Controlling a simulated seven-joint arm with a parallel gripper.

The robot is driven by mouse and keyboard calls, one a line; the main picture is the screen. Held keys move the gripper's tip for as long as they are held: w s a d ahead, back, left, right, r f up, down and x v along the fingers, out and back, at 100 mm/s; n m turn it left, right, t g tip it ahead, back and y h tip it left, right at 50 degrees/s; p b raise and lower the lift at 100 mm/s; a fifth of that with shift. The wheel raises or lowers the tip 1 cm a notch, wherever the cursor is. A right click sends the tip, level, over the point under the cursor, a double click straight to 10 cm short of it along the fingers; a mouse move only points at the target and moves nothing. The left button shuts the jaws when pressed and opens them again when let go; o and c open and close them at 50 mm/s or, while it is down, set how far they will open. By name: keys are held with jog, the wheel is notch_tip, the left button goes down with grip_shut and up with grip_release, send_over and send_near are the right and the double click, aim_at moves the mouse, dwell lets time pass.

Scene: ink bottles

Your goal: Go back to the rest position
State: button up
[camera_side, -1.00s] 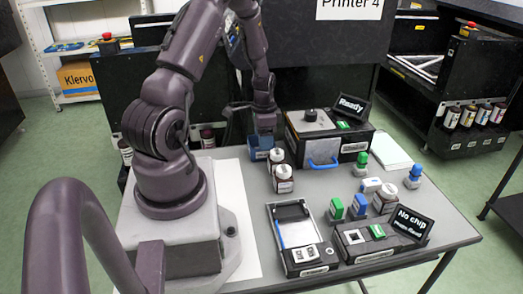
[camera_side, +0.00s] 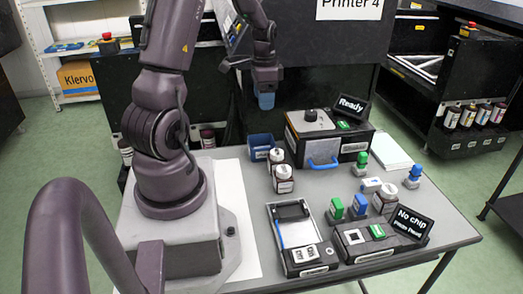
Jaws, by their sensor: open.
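My gripper (camera_side: 266,100) hangs pointing down in the air above the back of the grey table, in front of the black printer panel. A small blue part shows at its lower end; I cannot tell if it is the fingertips or something else. My gripper is open. It is clear above a small blue open box (camera_side: 260,144) on the table and touches nothing on the table.
Two white-capped bottles (camera_side: 283,179) stand by the blue box. The black "Ready" device (camera_side: 325,140) is to the right. A phone-like tray (camera_side: 292,232), small green and blue pieces, and a "No chip" device (camera_side: 375,240) fill the front right.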

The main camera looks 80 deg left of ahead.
dwell(0.3)
jog(key=s+d+r+t, duration=0.1)
jog(key=d+r, duration=0.4)
jog(key=d, duration=0.5)
jog(key=s+d+r+t, duration=0.1)
jog(key=d+r+t, duration=0.1)
jog(key=d+r, duration=0.4)
jog(key=s+d+r+t, duration=0.1)
jog(key=d+r, duration=0.5)
jog(key=d, duration=0.7)
jog(key=shift+d+t, duration=0.4)
jog(key=shift+t, duration=0.4)
